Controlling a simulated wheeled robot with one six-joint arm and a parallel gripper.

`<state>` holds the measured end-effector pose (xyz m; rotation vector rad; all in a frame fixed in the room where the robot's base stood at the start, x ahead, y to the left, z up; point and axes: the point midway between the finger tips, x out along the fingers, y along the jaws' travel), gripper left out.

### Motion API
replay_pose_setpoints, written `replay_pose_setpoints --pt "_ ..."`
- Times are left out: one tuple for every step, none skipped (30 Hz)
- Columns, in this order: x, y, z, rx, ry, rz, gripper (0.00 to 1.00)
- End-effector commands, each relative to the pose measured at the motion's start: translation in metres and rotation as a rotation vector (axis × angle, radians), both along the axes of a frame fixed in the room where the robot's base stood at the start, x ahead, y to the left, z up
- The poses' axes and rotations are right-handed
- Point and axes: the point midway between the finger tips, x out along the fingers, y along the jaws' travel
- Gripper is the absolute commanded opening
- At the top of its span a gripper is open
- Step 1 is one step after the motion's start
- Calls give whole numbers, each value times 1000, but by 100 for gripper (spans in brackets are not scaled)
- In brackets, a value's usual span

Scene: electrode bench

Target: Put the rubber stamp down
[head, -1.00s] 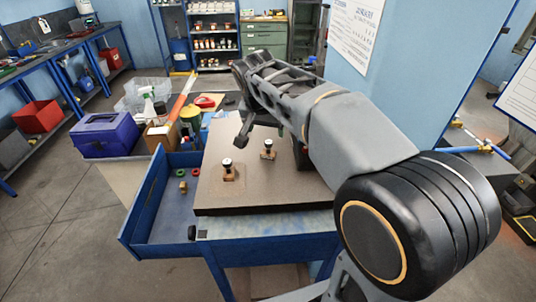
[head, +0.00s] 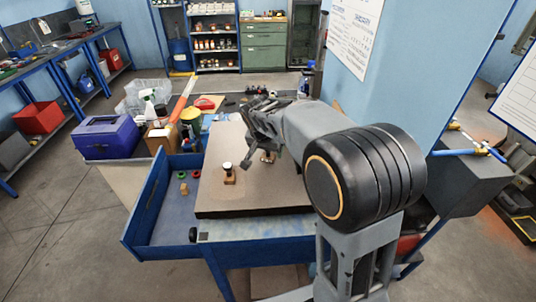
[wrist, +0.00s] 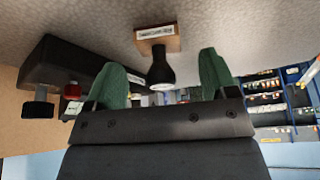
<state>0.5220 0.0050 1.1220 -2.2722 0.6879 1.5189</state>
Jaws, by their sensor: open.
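A rubber stamp with a wooden block and dark handle (head: 267,157) stands on the brown board (head: 215,202), partly hidden by my gripper in the head view. In the wrist view, which looks inverted, a stamp's labelled wooden block (wrist: 158,39) rests against the board surface and its black handle lies between my green fingers. My gripper (wrist: 166,76) is open, with a gap showing on each side of the handle. A second stamp (head: 229,174) stands upright on the board, left of my gripper in the head view.
A blue tray (head: 143,222) left of the board holds small red and green rings and a small tan piece. A purple box (head: 106,138) and clutter stand farther left. In the wrist view, a dark block (wrist: 80,72) with knobs sits beside the stamp.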

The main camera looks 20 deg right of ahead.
Motion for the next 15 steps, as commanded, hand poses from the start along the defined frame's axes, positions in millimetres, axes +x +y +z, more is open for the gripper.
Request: replay_pose_setpoints --pt "1 -2 -5 -1 4 -1 79" --pt "3 -3 -9 0 4 -2 79" --pt "4 -4 -13 -1 3 -2 79" --pt "5 -4 -15 -1 2 -2 79" --pt "6 -5 -18 -1 2 -2 79" --pt "7 -5 -20 -1 2 -2 79" --pt "7 -6 -22 -1 1 -2 79" --pt "8 -6 -23 0 0 -1 79" --pt "8 -6 -23 0 0 -1 79" --pt "8 -6 -24 0 0 -1 79" --pt "8 -6 -24 0 -1 -1 79" --pt "8 -6 -24 0 -1 -1 79" --pt "8 -6 -24 0 -1 -1 79" --pt "8 -6 -24 0 -1 -1 79" --pt "8 -6 -24 0 -1 -1 79"
